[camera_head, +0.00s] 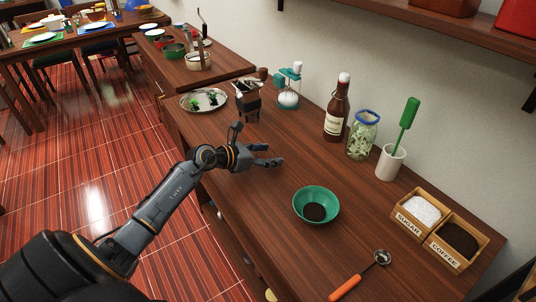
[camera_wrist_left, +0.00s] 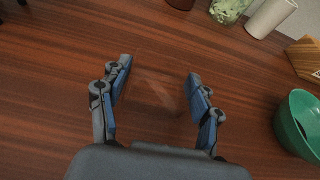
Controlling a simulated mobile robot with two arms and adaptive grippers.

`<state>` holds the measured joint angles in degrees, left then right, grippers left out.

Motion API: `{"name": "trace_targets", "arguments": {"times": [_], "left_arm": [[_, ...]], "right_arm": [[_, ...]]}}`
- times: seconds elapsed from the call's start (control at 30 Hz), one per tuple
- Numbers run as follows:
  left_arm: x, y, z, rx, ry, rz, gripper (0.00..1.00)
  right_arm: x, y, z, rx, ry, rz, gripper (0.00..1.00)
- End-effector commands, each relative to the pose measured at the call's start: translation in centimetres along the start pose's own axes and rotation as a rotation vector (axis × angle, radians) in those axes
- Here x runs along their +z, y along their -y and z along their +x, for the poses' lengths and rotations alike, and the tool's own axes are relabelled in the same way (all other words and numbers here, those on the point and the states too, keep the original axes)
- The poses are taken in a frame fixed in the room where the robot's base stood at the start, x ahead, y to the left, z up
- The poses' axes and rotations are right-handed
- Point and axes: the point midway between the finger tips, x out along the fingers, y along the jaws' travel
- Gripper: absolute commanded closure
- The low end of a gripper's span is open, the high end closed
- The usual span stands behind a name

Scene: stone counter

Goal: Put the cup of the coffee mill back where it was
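The coffee mill (camera_head: 248,103) stands upright on the counter in the head view, dark and boxy, beyond my left gripper. My right gripper is not in view.
A silver plate with green items (camera_head: 204,100) lies left of the mill. A teal-topped glass device (camera_head: 289,88), brown bottle (camera_head: 337,108), jar (camera_head: 363,135) and white holder (camera_head: 390,162) line the wall. A sugar and coffee box (camera_head: 439,228) and orange-handled scoop (camera_head: 347,287) lie right.

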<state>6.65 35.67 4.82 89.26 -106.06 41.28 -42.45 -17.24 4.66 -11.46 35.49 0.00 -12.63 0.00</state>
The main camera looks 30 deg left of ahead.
Motion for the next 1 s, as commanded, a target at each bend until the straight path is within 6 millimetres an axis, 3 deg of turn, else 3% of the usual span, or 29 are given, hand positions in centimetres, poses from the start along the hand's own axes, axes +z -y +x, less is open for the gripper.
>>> {"name": "trace_targets", "arguments": {"times": [0.03, 0.07, 0.53, 1.0], "left_arm": [[0.0, 0.0, 0.0, 0.000, -0.001, 0.000, 0.22], [0.0, 0.0, 0.0, 0.000, -0.001, 0.000, 0.16], [0.3, 0.0, -0.6, 0.001, -0.002, 0.000, 0.16], [0.1, 0.0, -9.0, 0.000, -0.005, 0.001, 0.16]], "right_arm": [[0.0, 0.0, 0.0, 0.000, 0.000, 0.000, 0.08], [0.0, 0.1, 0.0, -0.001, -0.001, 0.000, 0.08], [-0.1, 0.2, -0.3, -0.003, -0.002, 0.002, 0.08], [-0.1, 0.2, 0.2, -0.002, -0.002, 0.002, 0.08]]}}
